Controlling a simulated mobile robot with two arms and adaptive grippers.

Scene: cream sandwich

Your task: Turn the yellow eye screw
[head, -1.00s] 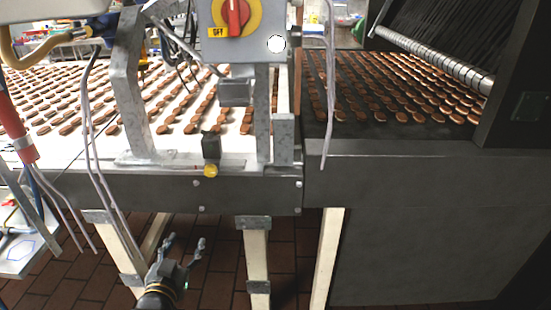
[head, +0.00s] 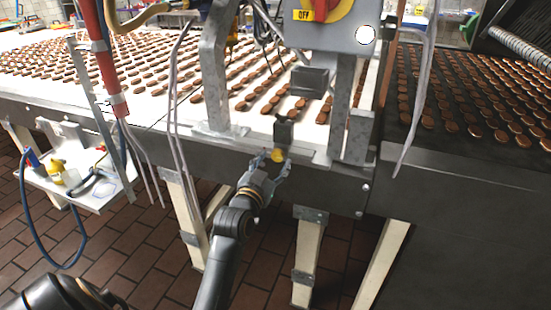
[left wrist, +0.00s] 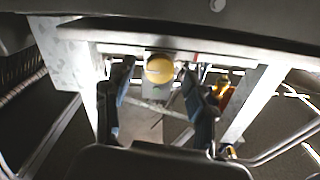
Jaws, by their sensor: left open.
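The yellow eye screw (head: 278,155) shows as a small yellow knob below a black block on the front edge of the conveyor. In the left wrist view, the yellow eye screw (left wrist: 159,69) looks like a round yellow ball between the fingertips. My left gripper (head: 272,168) is open, with its fingers pointing up at the knob from below and in front. In the left wrist view, the left gripper (left wrist: 158,82) has one finger on each side of the knob; I cannot tell whether they touch it. My right gripper is not in view.
A grey switch box (head: 335,30) with a red and yellow switch stands on metal posts above the knob. The conveyor (head: 120,115) carries many brown biscuits. A small tray (head: 95,190) with bottles and cables hangs at left. Loose cables (head: 172,100) hang left of the gripper.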

